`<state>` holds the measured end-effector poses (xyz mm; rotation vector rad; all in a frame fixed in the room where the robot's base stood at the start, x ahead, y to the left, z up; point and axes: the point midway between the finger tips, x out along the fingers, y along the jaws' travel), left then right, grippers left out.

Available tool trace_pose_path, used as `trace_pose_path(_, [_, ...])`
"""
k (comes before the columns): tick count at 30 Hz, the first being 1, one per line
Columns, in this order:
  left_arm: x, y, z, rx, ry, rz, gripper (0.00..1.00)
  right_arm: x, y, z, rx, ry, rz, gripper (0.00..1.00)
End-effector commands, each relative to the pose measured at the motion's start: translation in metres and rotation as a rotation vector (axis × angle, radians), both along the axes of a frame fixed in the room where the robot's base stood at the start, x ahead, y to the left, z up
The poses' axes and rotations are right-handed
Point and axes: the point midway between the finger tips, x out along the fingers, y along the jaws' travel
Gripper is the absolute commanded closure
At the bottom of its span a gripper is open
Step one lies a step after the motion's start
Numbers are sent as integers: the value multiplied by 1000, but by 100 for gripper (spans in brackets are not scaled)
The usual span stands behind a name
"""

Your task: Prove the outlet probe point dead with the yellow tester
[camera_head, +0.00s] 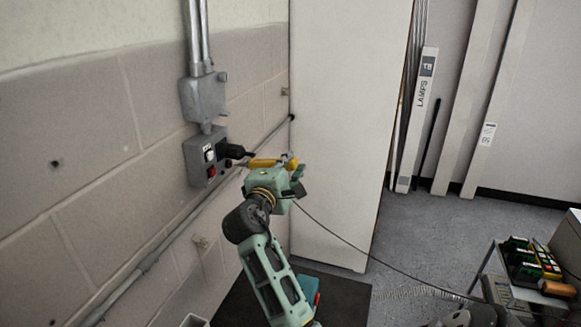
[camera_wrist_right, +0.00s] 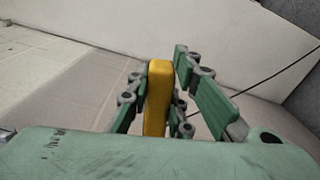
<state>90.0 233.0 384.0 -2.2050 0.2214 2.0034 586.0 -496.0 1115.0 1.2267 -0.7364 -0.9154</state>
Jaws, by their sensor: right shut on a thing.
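The yellow tester (camera_head: 263,162) is held level beside the wall, its slim left end pointing toward the grey outlet box (camera_head: 194,162). My right gripper (camera_head: 290,170) is shut on the tester. In the right wrist view the yellow body (camera_wrist_right: 158,98) stands between the green finger links. The outlet box carries a light switch-like part, a red part (camera_head: 211,171) and a black part (camera_head: 235,152) sticking out to the right. The tester's tip is close to the box's right side; I cannot tell whether it touches. The probe point itself is too small to make out. My left gripper is out of view.
A thin black cable (camera_head: 340,236) runs from near my right gripper to the cart (camera_head: 483,268) at lower right, which carries green and yellow devices (camera_head: 528,258). A tall pale cabinet (camera_head: 345,110) stands right of the outlet. Conduit (camera_head: 160,250) runs along the wall.

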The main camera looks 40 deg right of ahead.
Motion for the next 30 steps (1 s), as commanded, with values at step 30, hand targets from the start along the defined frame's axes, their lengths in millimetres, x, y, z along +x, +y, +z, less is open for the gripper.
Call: trace_pose_path(30, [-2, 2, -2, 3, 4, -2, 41, 6, 3, 0, 1, -2, 0, 100])
